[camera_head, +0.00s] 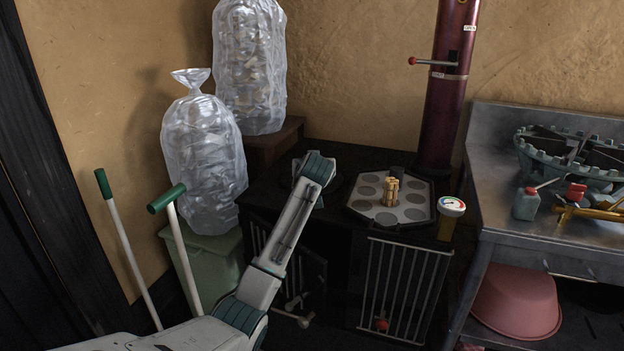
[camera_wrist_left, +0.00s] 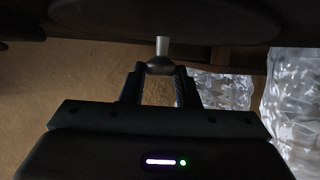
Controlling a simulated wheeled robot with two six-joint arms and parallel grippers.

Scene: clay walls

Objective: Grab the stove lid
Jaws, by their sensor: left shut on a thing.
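The stove lid (camera_wrist_left: 165,18) is a dark round disc across the top of the left wrist view, with a small metal knob (camera_wrist_left: 161,46). In the head view my left arm reaches over the left part of the dark stove (camera_head: 345,215). Its fingertips are hidden there behind the arm's own links, and I cannot make out the lid clearly against the dark stove top. My right gripper is in neither view.
A grey plate (camera_head: 362,210) with round hollows and a small wooden bundle (camera_head: 391,192) sits on the stove's right. Clear bags (camera_head: 200,160) stand left; a metal counter (camera_head: 520,226) is right.

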